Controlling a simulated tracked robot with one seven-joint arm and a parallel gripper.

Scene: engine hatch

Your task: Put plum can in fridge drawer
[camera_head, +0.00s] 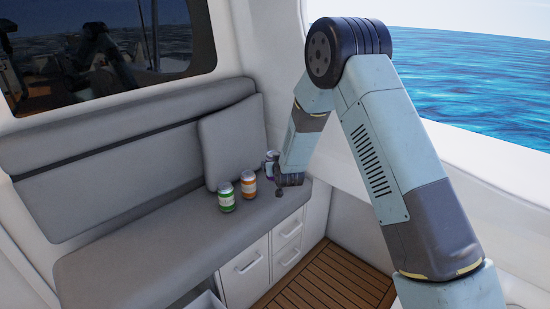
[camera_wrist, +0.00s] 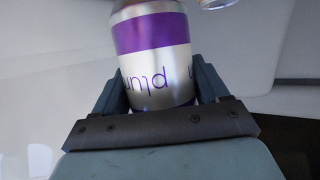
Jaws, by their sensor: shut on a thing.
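The plum can (camera_wrist: 154,60), silver with a purple band and a white label, is between the fingers of my gripper (camera_wrist: 160,85) in the wrist view. My gripper is shut on it. In the head view the plum can (camera_head: 270,163) shows just left of my gripper (camera_head: 281,176), above the grey bench seat near its right end, partly hidden by the gripper. I cannot tell whether it still touches the seat. White drawer fronts with handles sit under the bench (camera_head: 288,239). An open-topped drawer (camera_head: 207,302) shows partly at the bottom edge; its inside is mostly out of view.
A green-banded can (camera_head: 226,197) and an orange-banded can (camera_head: 248,184) stand upright on the seat, left of my gripper. A grey cushion (camera_head: 228,140) leans on the backrest behind them. The wooden floor (camera_head: 330,280) is clear. A white wall is on the right.

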